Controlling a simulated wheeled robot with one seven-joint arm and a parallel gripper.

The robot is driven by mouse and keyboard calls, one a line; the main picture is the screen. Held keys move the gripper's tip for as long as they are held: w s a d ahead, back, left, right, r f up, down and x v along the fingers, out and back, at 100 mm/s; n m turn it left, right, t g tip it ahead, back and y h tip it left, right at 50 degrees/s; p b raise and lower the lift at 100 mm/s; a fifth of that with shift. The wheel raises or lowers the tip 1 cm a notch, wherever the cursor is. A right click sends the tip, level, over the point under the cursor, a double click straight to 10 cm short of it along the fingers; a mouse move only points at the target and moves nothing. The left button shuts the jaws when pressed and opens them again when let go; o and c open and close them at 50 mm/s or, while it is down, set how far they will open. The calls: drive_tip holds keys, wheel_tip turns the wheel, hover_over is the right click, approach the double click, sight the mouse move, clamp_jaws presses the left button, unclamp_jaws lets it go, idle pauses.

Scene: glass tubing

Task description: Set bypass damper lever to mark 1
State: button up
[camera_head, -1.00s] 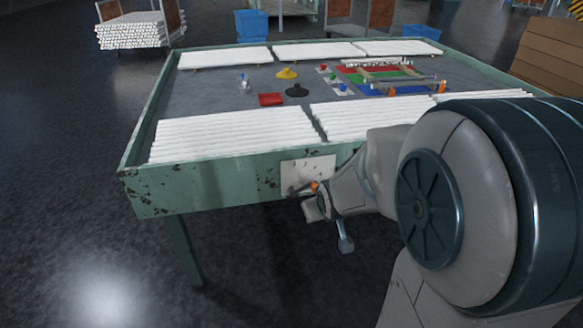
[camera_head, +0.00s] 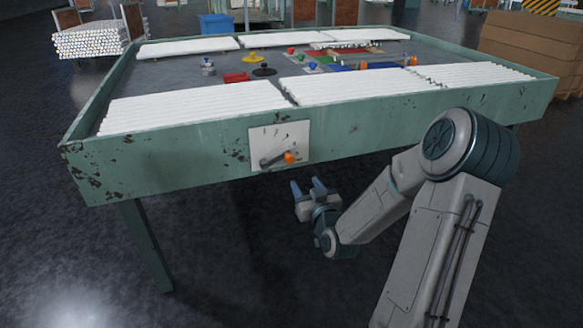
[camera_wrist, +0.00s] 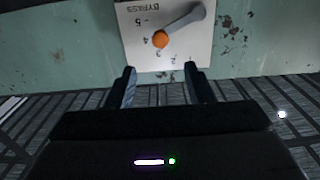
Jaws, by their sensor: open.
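The bypass damper lever is a grey arm with an orange knob (camera_head: 290,157). It is on a white scale plate (camera_head: 294,134) on the front of the green table. In the head view the lever lies across the lower plate, knob to the right. In the wrist view the plate is marked BYPASS, and the orange knob (camera_wrist: 160,39) sits near the 4, with the grey lever (camera_wrist: 186,20) running to the upper right. Marks 1 and 2 are not readable. My gripper (camera_head: 308,187) is open and empty below the plate, apart from the knob. Its fingers (camera_wrist: 160,72) point towards the plate.
The green table (camera_head: 400,128) carries white tubing bundles (camera_head: 190,107) and small coloured parts. Its front edge overhangs open floor. A table leg (camera_head: 148,245) stands at the left. Free room lies below and in front of the plate.

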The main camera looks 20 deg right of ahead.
sight(292, 161)
drive_tip(key=w+b, duration=0.2)
drive_tip(key=w, duration=1.1)
clamp_jaws()
